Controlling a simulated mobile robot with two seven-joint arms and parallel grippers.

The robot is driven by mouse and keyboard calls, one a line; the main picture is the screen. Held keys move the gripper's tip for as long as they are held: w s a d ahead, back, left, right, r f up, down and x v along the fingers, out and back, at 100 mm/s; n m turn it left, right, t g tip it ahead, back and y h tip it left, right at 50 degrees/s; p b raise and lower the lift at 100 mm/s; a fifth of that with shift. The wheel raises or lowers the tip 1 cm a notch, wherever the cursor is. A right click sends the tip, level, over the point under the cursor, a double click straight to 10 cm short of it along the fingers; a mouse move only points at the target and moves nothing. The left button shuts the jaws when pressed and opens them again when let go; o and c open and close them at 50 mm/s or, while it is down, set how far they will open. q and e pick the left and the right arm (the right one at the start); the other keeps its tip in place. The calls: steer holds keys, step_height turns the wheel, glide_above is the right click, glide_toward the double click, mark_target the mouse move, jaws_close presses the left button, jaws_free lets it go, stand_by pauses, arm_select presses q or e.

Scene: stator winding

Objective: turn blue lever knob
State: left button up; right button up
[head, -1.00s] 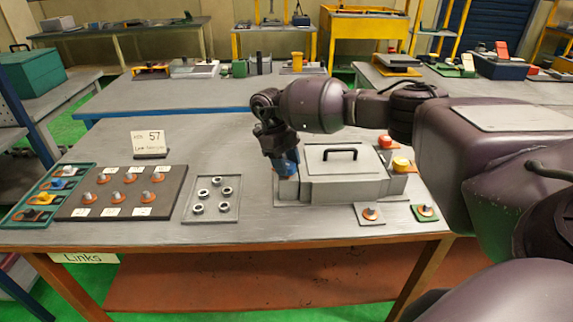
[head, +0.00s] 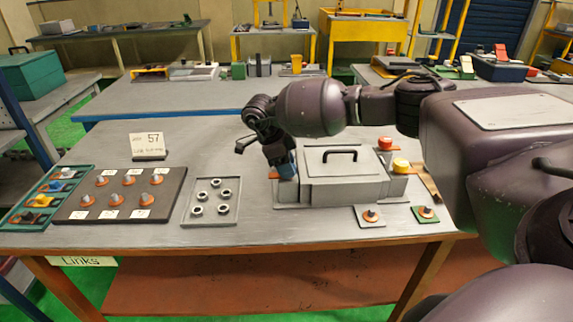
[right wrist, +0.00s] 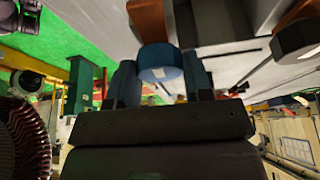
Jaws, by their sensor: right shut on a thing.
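My right gripper (head: 285,165) is at the left end of the grey box-shaped machine (head: 345,188), tilted, with its fingertips low beside the machine. In the right wrist view its two dark fingers (right wrist: 160,82) are shut on the round blue knob (right wrist: 160,66), one on each side. An orange-brown piece (right wrist: 149,22) shows just beyond the knob. In the head view the fingers largely hide the knob, and the lever's angle cannot be read. My left gripper is not in view.
A red button (head: 385,142) and a yellow button (head: 400,164) stand right of the machine. A tray of rings (head: 232,217), a dark board of small parts (head: 175,200) and a card (head: 147,145) are to the left.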

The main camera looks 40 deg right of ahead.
mark_target(271, 176)
steer(key=shift+s+a+f, duration=0.1)
steer(key=shift+s+f, duration=0.1)
steer(key=shift+f, duration=0.3)
steer(key=o, duration=0.9)
steer(key=shift+w, duration=0.15)
steer(key=shift+w+r, duration=0.15)
steer(key=shift+r, duration=0.45)
steer(key=v, duration=1)
steer(key=shift+a, duration=0.15)
